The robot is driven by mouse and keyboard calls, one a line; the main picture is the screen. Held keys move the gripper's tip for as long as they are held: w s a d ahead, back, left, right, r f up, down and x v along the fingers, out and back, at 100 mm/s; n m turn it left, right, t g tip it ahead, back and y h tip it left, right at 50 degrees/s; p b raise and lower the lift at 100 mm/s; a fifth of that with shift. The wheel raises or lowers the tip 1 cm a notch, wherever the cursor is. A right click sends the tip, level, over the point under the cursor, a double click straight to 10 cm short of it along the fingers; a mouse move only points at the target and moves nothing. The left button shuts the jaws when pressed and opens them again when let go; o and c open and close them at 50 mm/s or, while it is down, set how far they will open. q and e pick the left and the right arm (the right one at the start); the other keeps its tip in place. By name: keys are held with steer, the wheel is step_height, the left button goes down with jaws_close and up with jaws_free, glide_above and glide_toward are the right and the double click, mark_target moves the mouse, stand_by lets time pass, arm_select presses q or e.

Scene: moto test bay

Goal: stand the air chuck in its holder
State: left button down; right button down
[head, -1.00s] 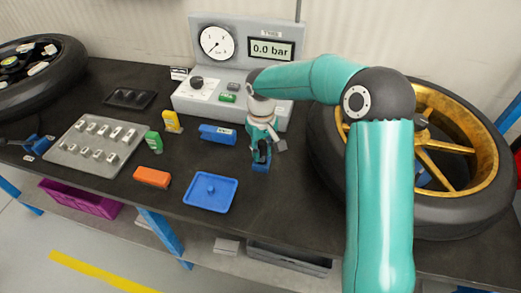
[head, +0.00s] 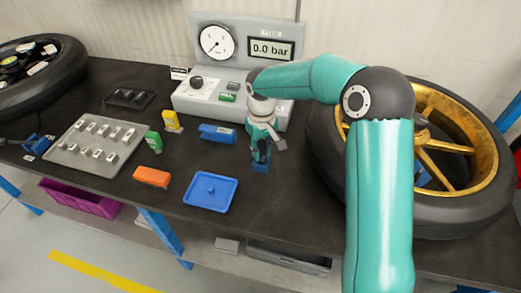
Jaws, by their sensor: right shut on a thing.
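My right gripper (head: 262,156) points down over the middle of the bench, in front of the pressure gauge unit. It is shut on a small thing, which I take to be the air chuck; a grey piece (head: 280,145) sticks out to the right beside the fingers. A small blue block (head: 260,167), probably the holder, shows directly below the fingers. The fingers hide most of the held thing, and I cannot tell whether it sits in the block or just above it. My left gripper is not in view.
The gauge unit (head: 217,96) stands behind the gripper, a gold-rimmed wheel (head: 450,218) to the right.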

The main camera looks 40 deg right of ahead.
mark_target(261, 142)
steer(key=shift+f+b, duration=0.7)
steer(key=shift+f, duration=0.3)
stand_by(1.6)
steer(key=shift+c, duration=2.4)
jaws_free()
steer(key=shift+r+p, duration=2.7)
steer(key=shift+r, duration=0.85)
